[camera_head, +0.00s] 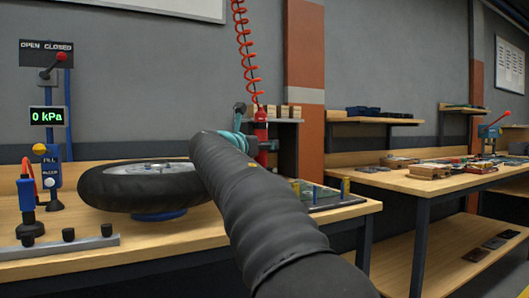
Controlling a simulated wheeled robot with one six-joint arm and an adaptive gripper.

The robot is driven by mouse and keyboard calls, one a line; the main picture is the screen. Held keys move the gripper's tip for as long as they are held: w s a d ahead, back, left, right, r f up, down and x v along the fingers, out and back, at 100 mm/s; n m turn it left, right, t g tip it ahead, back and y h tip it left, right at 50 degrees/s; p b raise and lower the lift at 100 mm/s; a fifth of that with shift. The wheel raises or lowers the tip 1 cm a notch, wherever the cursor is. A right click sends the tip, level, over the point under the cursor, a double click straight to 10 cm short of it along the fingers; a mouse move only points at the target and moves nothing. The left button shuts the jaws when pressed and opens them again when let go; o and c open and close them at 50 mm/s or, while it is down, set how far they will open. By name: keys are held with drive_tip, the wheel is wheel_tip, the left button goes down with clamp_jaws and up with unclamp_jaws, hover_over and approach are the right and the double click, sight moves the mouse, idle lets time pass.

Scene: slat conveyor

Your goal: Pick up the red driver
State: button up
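A red upright tool (262,128), possibly the red driver, stands at the back of the near bench, just right of the end of my arm. It is small here, and its lower part is partly covered by my arm. A red coiled hose (243,50) hangs down to it from above. My arm, in a black sleeve, reaches from the bottom right toward the bench's middle. Grey and teal parts show beyond its end, close to the left of the red tool. I cannot make out my gripper's fingers, and I see no contact with the tool.
A black tyre on a wheel (143,186) lies on a blue stand on the near bench (170,237). A gauge post (48,117) reading 0 kPa stands left. A tray with small posts (325,197) lies right of my arm. Another bench (412,184) holds parts farther right.

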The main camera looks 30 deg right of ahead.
drive_tip(key=shift+a, duration=0.1)
clamp_jaws()
drive_tip(key=shift+r, duration=0.15)
